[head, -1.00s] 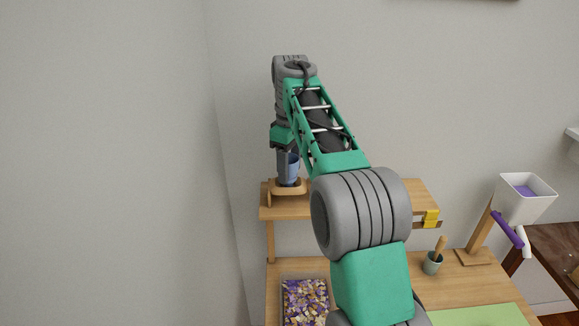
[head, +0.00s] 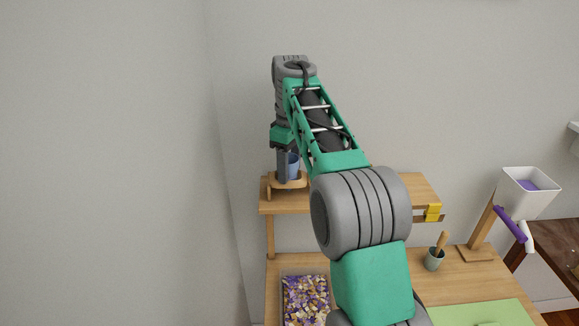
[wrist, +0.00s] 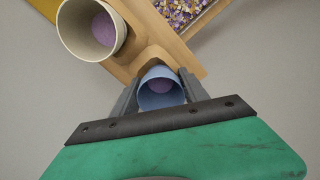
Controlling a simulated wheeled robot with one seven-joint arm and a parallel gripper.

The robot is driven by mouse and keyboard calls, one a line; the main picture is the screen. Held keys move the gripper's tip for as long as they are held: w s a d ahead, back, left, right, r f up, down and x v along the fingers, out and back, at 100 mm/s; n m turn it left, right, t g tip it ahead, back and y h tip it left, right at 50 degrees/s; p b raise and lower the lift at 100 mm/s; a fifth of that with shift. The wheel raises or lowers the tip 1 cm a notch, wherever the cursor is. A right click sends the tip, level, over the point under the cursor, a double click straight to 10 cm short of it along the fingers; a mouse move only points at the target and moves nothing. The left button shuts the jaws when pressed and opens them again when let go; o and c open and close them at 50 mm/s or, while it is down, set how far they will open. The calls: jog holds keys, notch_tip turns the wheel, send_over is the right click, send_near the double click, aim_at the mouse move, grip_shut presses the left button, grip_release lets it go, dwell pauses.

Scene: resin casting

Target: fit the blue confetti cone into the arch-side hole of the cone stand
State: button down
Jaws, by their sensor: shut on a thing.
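The blue confetti cone (head: 293,165) is held upright between the fingers of my gripper (head: 287,168). The wrist view looks down into its blue rim (wrist: 160,103), with something purple inside. The wooden cone stand (head: 299,184) sits on the raised shelf, around or just beneath the cone's lower part. The stand also shows in the wrist view (wrist: 152,53), with a notched end right beside the blue cone. The cone's tip and the hole are hidden, so I cannot tell how deep it sits. A larger-looking cream cone (wrist: 66,27) with purple inside stands beside it.
Below are a confetti tray (head: 305,300), a grey cup (head: 434,260) and a green mat (head: 475,315). A white hopper (head: 528,192) stands at right. My arm hides the shelf's middle.

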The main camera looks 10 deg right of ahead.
jog(key=c, duration=0.5)
grip_release()
notch_tip(320, 180, up, 8)
jog(key=f+p, duration=0.1)
jog(key=p, duration=0.1)
jog(key=s+r+m+t, duration=0.1)
jog(key=s+m+t, duration=0.15)
jog(key=s, duration=0.45)
jog(key=s+f+m+t, duration=0.2)
jog(key=s+f+m, duration=0.5)
jog(key=s+f, duration=0.8)
jog(key=s, duration=0.4)
jog(key=shift+a, duration=0.15)
